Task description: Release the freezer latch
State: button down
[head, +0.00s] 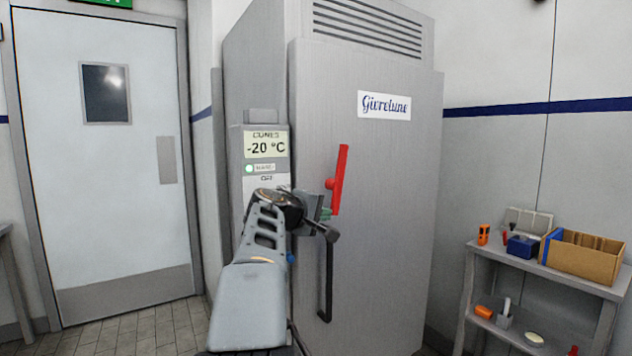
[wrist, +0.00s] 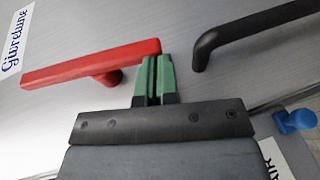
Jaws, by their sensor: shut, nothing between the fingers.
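The red latch lever (head: 341,180) is on the grey freezer door (head: 388,230), tilted slightly off vertical, with its round pivot near its middle. In the wrist view the red lever (wrist: 95,63) runs across the left, its end just past my fingertips. My gripper (head: 326,213) is at the lever's lower end. In the wrist view my gripper (wrist: 154,62) has its green fingers together with nothing between them. The fingertips overlap the lever's edge in the picture; I cannot tell whether they touch it. The black door handle (head: 326,280) is below, partly hidden by my arm.
A control panel (head: 265,146) reading -20 °C is left of the door. The black handle (wrist: 245,28) lies right of my fingers in the wrist view, with a blue knob (wrist: 295,120) beyond. A shelf (head: 560,278) with boxes stands right; a white door (head: 105,180) is left.

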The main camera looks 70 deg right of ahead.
jog(key=v, duration=1.3)
jog(key=shift+a+r+p, duration=0.15)
jog(key=shift+a+p, duration=0.15)
jog(key=shift+a, duration=0.1)
jog(key=w+a+f+n+t+y+p, duration=0.2)
jog(key=w+a+f+t+y+p, duration=0.1)
jog(key=w+a+t+p, duration=0.25)
jog(key=w+a+f+n+t+y+p, duration=0.2)
jog(key=w+a+y+p, duration=0.15)
jog(key=a+p, duration=0.4)
jog(key=s+a+f+y+p, duration=0.1)
jog(key=a+f+y+p, duration=0.2)
jog(key=a, duration=0.8)
jog(key=s+a+f+t+y+p, duration=0.1)
jog(key=a+f+y+p, duration=0.3)
jog(key=a, duration=0.8)
jog(key=shift+a+n+y+p, duration=0.3)
jog(key=shift+y+p, duration=0.25)
jog(key=shift+p, duration=0.3)
jog(key=shift+s+d+r, duration=0.1)
jog(key=shift+d, duration=0.05)
